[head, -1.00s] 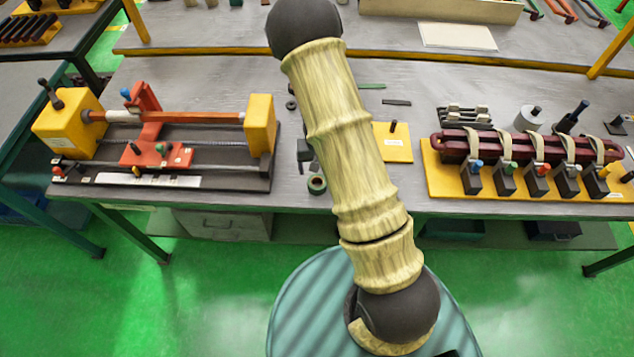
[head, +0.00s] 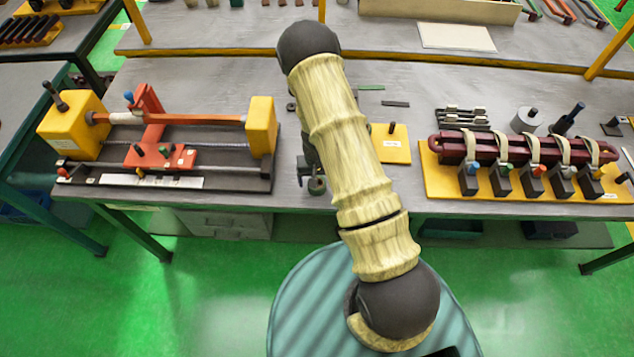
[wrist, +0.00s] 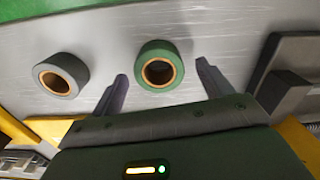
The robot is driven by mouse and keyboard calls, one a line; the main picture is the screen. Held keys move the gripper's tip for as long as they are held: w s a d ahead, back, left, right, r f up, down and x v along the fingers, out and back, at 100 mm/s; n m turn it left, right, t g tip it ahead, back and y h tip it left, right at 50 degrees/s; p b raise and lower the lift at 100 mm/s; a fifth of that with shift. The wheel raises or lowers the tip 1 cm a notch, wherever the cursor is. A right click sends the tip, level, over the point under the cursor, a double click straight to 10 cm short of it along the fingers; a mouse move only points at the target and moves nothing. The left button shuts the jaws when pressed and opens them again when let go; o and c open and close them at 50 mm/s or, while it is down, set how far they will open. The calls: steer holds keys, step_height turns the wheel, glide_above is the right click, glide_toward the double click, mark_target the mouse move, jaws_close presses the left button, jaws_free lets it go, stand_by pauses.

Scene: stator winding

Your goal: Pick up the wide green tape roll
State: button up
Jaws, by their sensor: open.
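The wide green tape roll (wrist: 160,67) lies on the grey bench top in the wrist view, with a tan core around a dark hole. My gripper (wrist: 162,74) is open. Its two dark fingers reach out on either side of the green roll, with a gap visible on each side. The roll's lower edge is near the gripper body. In the head view a small dark green roll (head: 317,186) shows near the bench's front edge, partly hidden by my gripper (head: 308,177), which is mostly behind my arm.
A grey tape roll (wrist: 60,76) lies left of the green one in the wrist view. In the head view a yellow-ended winding fixture (head: 160,140) stands left, a yellow plate (head: 395,150) lies right of my arm, and a maroon coil rack (head: 520,165) is farther right.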

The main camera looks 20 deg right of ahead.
steer(key=shift+f, duration=0.9)
steer(key=shift+c, duration=0.5)
steer(key=c, duration=1)
